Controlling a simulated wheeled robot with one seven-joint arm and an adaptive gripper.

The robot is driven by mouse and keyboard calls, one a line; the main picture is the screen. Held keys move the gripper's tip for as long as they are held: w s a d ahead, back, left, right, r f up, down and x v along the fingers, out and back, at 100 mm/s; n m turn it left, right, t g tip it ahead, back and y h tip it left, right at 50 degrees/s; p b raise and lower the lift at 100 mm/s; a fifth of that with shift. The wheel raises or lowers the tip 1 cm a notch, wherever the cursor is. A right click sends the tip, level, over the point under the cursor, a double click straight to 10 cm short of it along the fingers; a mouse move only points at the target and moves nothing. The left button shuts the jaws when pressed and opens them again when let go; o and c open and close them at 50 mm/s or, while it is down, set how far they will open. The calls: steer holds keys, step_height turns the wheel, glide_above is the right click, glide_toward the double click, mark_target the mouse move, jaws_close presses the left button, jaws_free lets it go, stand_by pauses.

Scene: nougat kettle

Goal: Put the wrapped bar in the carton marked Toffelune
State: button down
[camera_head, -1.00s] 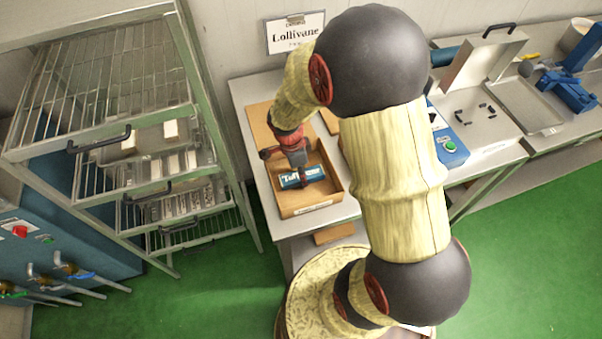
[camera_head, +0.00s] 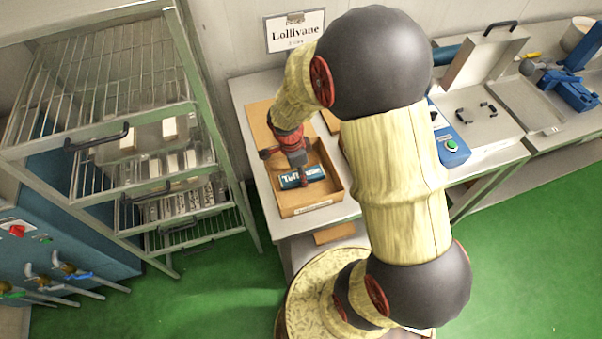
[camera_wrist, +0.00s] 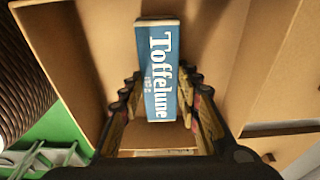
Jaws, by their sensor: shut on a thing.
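The wrapped bar (camera_head: 290,181) is blue with a white end and the white word Toffelune, plain in the wrist view (camera_wrist: 158,70). My gripper (camera_head: 300,170) points down into an open brown carton (camera_head: 316,207) and is shut on the bar. In the wrist view my gripper's fingers (camera_wrist: 160,104) stand on both sides of the bar. The bar is within the carton's walls; whether it touches the floor, I cannot tell. The carton's front has a small white label, too small to read in the head view.
A wall sign (camera_head: 295,31) reads Lollivane. Another brown carton (camera_head: 331,121) is partly hidden behind my arm. A wire rack (camera_head: 150,150) stands left of the table. A machine with a green button (camera_head: 451,145) and an open metal lid (camera_head: 484,58) is to the right.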

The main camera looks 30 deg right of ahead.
steer(key=shift+f+b, duration=0.2)
steer(key=shift+b, duration=0.15)
stand_by(0.3)
steer(key=c, duration=1.2)
jaws_free()
steer(key=shift+o, duration=0.7)
steer(key=shift+o, duration=1.2)
steer(key=shift+r, duration=0.15)
steer(key=shift+r+p, duration=2.4)
steer(key=shift+r, duration=1.55)
